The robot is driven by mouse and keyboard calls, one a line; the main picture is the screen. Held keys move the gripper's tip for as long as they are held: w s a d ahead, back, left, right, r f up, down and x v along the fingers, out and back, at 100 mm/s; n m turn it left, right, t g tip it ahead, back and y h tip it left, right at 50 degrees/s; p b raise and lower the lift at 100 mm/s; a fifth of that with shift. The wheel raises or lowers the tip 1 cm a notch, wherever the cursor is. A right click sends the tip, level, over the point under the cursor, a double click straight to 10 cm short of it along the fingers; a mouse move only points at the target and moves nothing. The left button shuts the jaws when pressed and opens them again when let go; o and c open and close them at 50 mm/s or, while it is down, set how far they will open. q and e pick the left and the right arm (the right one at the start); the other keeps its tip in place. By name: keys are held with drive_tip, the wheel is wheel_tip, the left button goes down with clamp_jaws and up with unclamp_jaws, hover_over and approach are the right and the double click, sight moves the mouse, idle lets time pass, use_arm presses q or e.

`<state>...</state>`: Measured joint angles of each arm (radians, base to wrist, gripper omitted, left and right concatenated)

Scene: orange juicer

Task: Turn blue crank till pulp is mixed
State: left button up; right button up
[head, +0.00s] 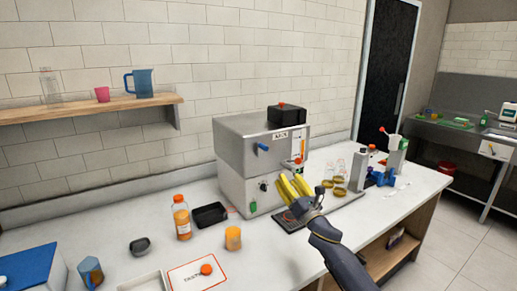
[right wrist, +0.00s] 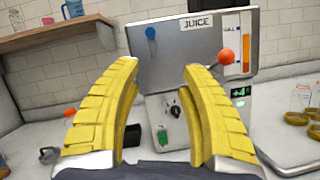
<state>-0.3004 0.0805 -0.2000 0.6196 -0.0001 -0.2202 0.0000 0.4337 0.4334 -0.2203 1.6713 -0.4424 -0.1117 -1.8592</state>
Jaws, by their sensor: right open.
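The steel juicer (head: 232,146) stands on the counter against the tiled wall. A small blue handle (head: 263,147) sticks out of its upper front; it also shows in the right wrist view (right wrist: 151,33), upright on the panel left of the JUICE label. My right gripper (head: 291,178) is open with yellow fingers, in front of the juicer and below right of the handle. In the right wrist view nothing is between its fingers (right wrist: 160,66), and the handle shows beyond and above them, apart from both. The pulp cannot be made out. My left gripper is not in view.
An orange-knobbed lever (right wrist: 225,56) juts from the juicer front near the right finger. An orange bottle (head: 182,218), a black tray (head: 210,215) and an orange cup (head: 233,238) stand to the left. Jar lids (head: 339,190) and a blue device (head: 381,178) lie right.

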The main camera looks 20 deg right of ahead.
sight(264, 147)
drive_tip(key=shift+n+y, duration=0.4)
drive_tip(key=shift+n, duration=0.2)
drive_tip(key=x, duration=0.6)
drive_tip(key=a+x, duration=0.1)
drive_tip(key=x, duration=0.5)
drive_tip(key=r+x, duration=0.1)
drive_tip(key=x, duration=0.4)
drive_tip(key=shift+a+r, duration=0.1)
drive_tip(key=shift+a, duration=0.1)
clamp_jaws()
